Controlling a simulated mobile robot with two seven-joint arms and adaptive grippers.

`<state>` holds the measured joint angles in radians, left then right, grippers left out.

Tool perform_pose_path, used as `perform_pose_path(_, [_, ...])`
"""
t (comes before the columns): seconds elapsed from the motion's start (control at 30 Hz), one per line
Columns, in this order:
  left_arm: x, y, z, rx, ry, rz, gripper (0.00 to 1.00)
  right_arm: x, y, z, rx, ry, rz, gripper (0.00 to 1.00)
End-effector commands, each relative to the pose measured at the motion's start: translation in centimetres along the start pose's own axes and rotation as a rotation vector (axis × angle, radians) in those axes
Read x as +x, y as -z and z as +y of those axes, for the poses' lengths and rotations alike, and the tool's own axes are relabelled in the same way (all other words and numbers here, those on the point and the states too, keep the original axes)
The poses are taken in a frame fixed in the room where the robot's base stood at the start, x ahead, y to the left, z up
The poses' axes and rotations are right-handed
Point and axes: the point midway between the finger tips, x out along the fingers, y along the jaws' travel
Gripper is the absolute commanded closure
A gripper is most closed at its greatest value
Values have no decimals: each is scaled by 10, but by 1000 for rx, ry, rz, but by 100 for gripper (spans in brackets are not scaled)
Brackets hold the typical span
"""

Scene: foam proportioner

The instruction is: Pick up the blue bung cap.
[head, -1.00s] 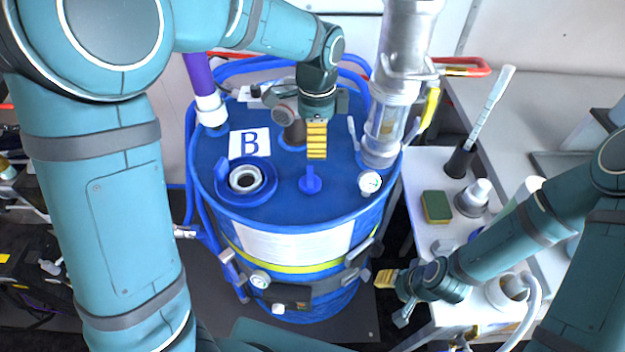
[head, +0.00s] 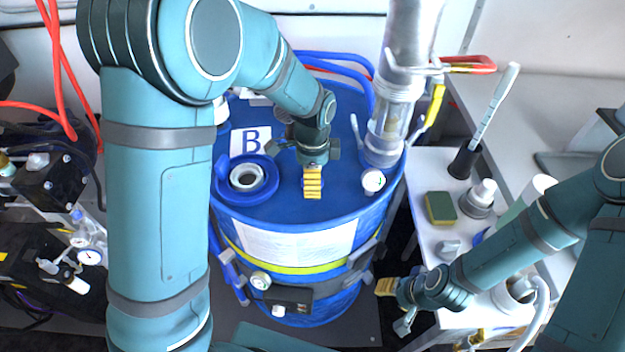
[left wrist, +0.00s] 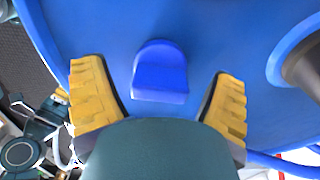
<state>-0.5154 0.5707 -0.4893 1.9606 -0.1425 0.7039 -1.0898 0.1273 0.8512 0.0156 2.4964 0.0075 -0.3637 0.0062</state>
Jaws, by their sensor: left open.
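The blue bung cap (left wrist: 160,72) shows in the left wrist view as a blue raised piece on the blue drum top (head: 340,205). It lies between the two spread yellow fingers of my left gripper (head: 312,185), with a gap on each side. The gripper is open and holds nothing. In the head view it points down over the front middle of the drum top and hides the cap. My right gripper (head: 386,286) is low at the right of the drum, beside the side table. Its finger gap cannot be made out.
A blue ring with a white opening (head: 247,177) is left of my left gripper, near the "B" label (head: 250,140). A sponge (head: 440,208) lies on the white side table (head: 425,175).

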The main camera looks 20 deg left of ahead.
Motion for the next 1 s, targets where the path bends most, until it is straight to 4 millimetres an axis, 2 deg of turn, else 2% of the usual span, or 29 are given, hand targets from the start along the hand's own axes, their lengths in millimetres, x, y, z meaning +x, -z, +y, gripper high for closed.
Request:
perform_pose_path(0.27, [2,0,0,0,1,1,15,0,0,0,0,0,-1,53])
perform_pose_path(0.3, [2,0,0,0,1,1,29,0,0,0,0,0,0,53])
perform_pose_path(0.47, [2,0,0,0,1,1,85,0,0,0,0,0,0,53])
perform_pose_path(0.5, [2,0,0,0,1,1,88,0,0,0,0,0,0,53])
perform_pose_path(0.83, [1,0,0,0,1,1,88,0,0,0,0,0,0,53])
perform_pose_path(1.0, [-16,1,-1,2,5,4,88,-3,1,-1,1,0,2,53])
